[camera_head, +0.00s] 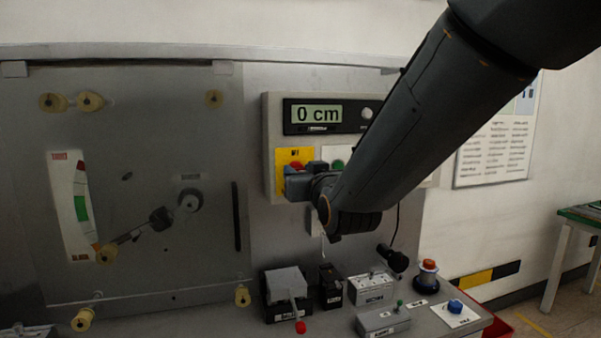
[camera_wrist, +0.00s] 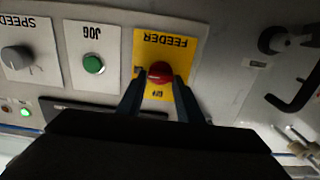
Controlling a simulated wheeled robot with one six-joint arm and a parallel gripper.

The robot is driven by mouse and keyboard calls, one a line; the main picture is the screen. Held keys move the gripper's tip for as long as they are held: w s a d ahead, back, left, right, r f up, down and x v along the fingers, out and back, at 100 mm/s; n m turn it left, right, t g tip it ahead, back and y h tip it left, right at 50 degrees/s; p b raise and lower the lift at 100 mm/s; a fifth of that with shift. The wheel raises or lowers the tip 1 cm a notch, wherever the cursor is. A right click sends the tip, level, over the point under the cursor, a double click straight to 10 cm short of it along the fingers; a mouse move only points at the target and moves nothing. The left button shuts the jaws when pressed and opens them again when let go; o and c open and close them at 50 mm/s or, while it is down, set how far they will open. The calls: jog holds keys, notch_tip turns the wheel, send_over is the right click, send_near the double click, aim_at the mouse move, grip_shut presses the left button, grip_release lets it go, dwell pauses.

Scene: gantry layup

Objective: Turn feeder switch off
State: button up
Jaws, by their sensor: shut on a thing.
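The feeder switch is a red knob (camera_wrist: 160,73) on a yellow plate (camera_wrist: 182,45) marked FEEDER in the wrist view, which shows it upside down. In the head view, the red knob (camera_head: 296,166) and its yellow plate (camera_head: 284,156) are on the grey control panel, partly hidden by my gripper. My gripper (camera_wrist: 160,82) has a dark finger on each side of the knob and is shut on it. In the head view, my gripper (camera_head: 296,183) reaches the plate from the right. The knob's exact turn position is hard to read.
A green JOG button (camera_wrist: 93,64) and a grey SPEED knob (camera_wrist: 17,58) sit beside the feeder plate. A display (camera_head: 325,116) above reads 0 cm. Below, a ledge holds a lever box (camera_head: 287,284), small switch boxes (camera_head: 373,286) and a red-topped button (camera_head: 428,266).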

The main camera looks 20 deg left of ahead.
jog(key=shift+n, duration=0.4)
jog(key=n+b, duration=0.1)
jog(key=n, duration=0.2)
jog(key=shift+b, duration=0.4)
jog(key=n, duration=0.2)
jog(key=n+b, duration=0.1)
jog(key=n, duration=0.2)
jog(key=shift+s+a+f, duration=0.1)
jog(key=shift+a, duration=0.05)
jog(key=shift+f+n, duration=0.15)
jog(key=shift+n, duration=4.45)
jog(key=o, duration=1.1)
jog(key=shift+s, duration=0.1)
